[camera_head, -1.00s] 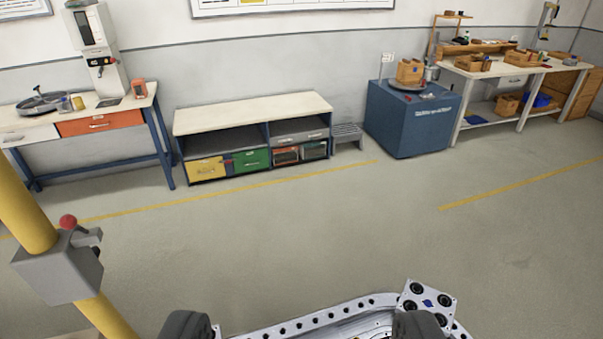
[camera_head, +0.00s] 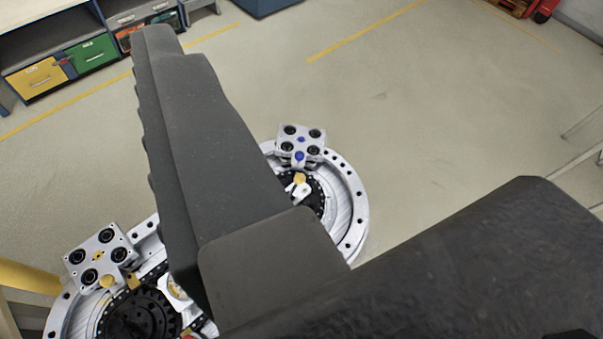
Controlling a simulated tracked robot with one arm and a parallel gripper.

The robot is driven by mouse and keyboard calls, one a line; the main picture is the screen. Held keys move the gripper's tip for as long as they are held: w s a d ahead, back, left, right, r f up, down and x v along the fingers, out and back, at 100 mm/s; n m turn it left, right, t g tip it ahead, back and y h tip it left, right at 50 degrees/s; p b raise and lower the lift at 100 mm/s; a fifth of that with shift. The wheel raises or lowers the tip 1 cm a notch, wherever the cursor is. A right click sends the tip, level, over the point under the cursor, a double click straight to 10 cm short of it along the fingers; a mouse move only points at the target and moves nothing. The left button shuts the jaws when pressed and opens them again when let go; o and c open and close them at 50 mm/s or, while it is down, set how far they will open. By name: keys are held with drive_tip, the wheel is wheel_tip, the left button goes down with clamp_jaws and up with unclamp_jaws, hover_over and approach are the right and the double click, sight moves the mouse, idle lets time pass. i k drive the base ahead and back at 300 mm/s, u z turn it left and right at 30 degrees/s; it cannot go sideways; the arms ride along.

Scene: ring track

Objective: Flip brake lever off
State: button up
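The brake lever is not in view now; a second ago it showed as a red-knobbed lever on a grey box on a yellow post. Part of a yellow post (camera_head: 30,277) shows at the lower left edge. My gripper (camera_head: 205,140) shows as a large dark grey finger, ridged along its left edge, slanting across the left middle. A broad dark form at the lower right looks like another part of my gripper or arm. Only one fingertip is clear, so the opening cannot be judged. I see nothing held.
Below the finger lies a silver ring track (camera_head: 355,195) with one carriage (camera_head: 301,145) on top and another carriage (camera_head: 101,257) at the lower left. A low shelf with a yellow drawer (camera_head: 38,80) and a green drawer (camera_head: 94,53) stands at the upper left.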

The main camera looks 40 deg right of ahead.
sight(300, 178)
drive_tip(key=u, duration=1.25)
drive_tip(key=k, duration=1)
drive_tip(key=z, duration=1.4)
drive_tip(key=i, duration=1.05)
